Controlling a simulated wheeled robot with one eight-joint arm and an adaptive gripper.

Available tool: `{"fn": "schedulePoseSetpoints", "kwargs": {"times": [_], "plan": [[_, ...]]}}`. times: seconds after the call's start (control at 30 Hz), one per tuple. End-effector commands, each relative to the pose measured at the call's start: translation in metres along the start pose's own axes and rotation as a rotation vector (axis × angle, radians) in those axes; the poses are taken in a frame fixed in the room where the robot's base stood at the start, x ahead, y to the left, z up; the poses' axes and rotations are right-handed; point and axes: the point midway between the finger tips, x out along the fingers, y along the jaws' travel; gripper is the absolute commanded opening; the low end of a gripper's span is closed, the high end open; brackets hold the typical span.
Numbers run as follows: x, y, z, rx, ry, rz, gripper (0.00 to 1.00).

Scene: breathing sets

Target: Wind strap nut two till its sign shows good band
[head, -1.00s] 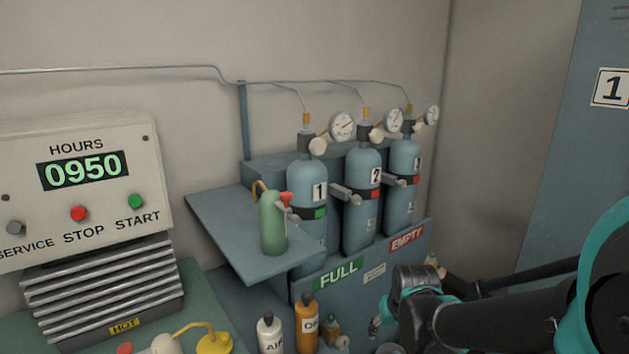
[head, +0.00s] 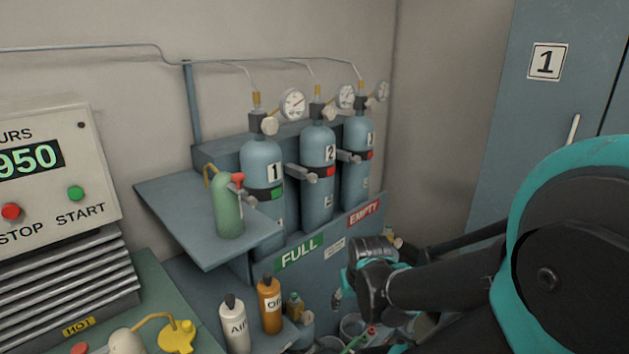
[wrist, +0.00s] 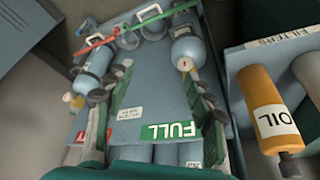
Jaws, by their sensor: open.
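Cylinder two (head: 317,195) stands between cylinders one (head: 262,165) and three (head: 357,180) in the rack. A grey strap nut with a lever (head: 306,174) sticks out at its left front. The small sign beside it (head: 328,171) is red; I cannot read its words. Cylinder one's sign (head: 278,194) is green and cylinder three's is red (head: 369,156). My gripper (wrist: 155,70) is open in the wrist view, its dark fingers apart over the rack front with the inverted FULL label (wrist: 170,132). In the head view, its fingers are not clear. It is apart from strap nut two.
A shelf (head: 165,205) with a green bottle (head: 229,205) juts out left of the cylinders. White AIR (head: 234,325) and orange OIL (head: 269,305) bottles stand below. The OIL bottle also shows in the wrist view (wrist: 270,110). A blue locker (head: 520,120) stands right.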

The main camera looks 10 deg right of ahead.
Motion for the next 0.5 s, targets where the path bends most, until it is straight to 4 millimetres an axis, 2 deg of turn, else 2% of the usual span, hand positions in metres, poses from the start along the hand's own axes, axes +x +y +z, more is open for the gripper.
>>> {"fn": "schedulePoseSetpoints", "kwargs": {"times": [0.17,0.27,0.37,0.5], "plan": [[0.001,-0.003,-0.004,0.009,0.001,-0.02,0.54],[0.002,-0.013,-0.019,0.036,0.008,-0.086,0.54],[0.003,-0.028,-0.046,0.082,0.03,-0.199,0.54],[0.001,-0.044,-0.098,0.156,0.095,-0.386,0.54]]}}
